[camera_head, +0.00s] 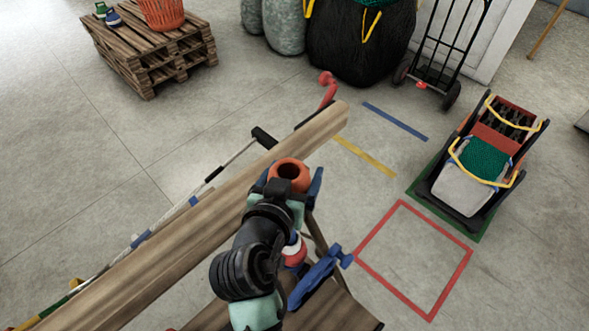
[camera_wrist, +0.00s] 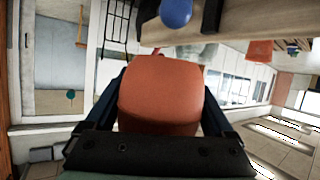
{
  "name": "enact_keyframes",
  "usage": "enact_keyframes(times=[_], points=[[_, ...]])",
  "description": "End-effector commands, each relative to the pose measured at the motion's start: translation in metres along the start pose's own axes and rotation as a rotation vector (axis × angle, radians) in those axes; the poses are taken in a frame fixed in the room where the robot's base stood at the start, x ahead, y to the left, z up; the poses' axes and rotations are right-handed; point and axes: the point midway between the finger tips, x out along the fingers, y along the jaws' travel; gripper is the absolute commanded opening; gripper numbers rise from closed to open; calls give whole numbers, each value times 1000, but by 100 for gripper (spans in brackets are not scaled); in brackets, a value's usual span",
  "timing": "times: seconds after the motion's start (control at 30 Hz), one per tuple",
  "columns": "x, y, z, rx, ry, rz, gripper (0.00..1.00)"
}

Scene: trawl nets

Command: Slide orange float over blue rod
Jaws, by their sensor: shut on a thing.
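The orange float (camera_head: 291,163) is held in my gripper (camera_head: 291,184), with its round hole facing up toward the head camera. In the wrist view the float (camera_wrist: 160,98) fills the space between the two dark fingers of my gripper (camera_wrist: 165,85). A blue rounded end (camera_wrist: 175,12), probably the rod's, shows at the top of the wrist view. The float is apart from the rod. My arm hides part of the area beside the rod.
A long wooden beam (camera_head: 215,215) runs diagonally beside my arm. A red rod (camera_head: 328,92) stands near its far end. A red and white float (camera_head: 295,252) is partly hidden behind my arm. A cart (camera_head: 465,190) stands right; floor inside the red square (camera_head: 415,204) is clear.

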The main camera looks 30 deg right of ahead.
Motion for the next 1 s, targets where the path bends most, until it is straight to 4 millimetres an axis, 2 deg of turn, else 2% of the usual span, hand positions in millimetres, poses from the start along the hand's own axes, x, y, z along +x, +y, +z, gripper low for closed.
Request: enact_keyframes(times=[1.0], points=[[28,-5,67,0,0,0,31]])
